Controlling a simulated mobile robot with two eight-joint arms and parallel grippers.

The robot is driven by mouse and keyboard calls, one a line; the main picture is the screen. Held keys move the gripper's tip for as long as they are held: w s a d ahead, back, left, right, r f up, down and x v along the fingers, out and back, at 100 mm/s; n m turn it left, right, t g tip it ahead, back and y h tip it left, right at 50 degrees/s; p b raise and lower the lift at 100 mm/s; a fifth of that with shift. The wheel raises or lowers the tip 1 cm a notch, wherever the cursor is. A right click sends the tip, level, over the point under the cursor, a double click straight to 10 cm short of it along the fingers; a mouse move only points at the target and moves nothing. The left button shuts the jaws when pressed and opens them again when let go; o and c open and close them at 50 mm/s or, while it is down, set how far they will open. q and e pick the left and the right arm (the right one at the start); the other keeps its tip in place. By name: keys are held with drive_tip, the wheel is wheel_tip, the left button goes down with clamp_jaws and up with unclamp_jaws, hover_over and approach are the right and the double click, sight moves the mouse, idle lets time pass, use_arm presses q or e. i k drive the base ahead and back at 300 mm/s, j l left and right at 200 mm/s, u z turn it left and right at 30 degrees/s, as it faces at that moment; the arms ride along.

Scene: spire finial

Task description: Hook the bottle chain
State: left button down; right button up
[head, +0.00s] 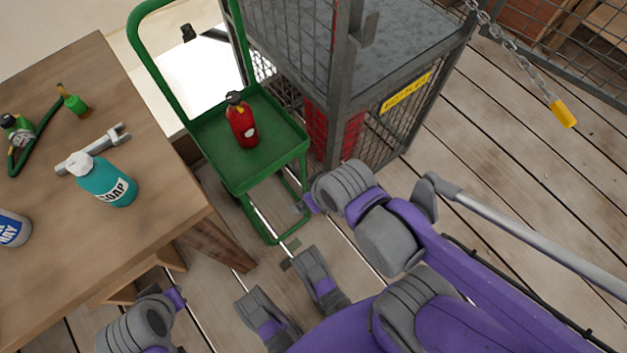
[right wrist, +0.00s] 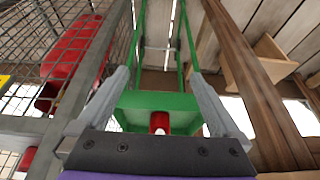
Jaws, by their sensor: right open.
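The grey chain (head: 508,42) hangs at the upper right in the head view, with a yellow piece (head: 563,113) at its loose lower end. A grey bracket (head: 364,29) sticks out from the mesh cage's front post. Red bottles (head: 350,135) stand in the cage, partly hidden by posts and mesh; red also shows behind mesh in the right wrist view (right wrist: 72,45).
The green cart (head: 215,160) carries a small red bottle (head: 242,124) beside the cage (head: 395,125). A wooden table (head: 160,235) at left holds a soap bottle (head: 106,182), a wrench (head: 100,143) and other items. Plank floor (head: 500,150) right of the cage is clear.

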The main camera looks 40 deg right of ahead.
sight(562, 112)
drive_tip(key=k+l+z, duration=0.15)
drive_tip(key=k+z, duration=0.35)
drive_tip(key=k, duration=0.15)
drive_tip(key=l+z, duration=0.3)
drive_tip(key=z, duration=0.15)
drive_tip(key=i+l+z, duration=0.15)
drive_tip(key=z, duration=0.35)
drive_tip(key=i+l, duration=0.2)
drive_tip(key=l, duration=0.15)
drive_tip(key=i+l, duration=0.2)
drive_tip(key=l, duration=0.15)
drive_tip(key=i+l, duration=0.2)
drive_tip(key=l, duration=0.15)
drive_tip(key=k+l+z, duration=0.1)
drive_tip(key=z, duration=0.2)
drive_tip(key=i+l, duration=0.05)
drive_tip(key=l, duration=0.05)
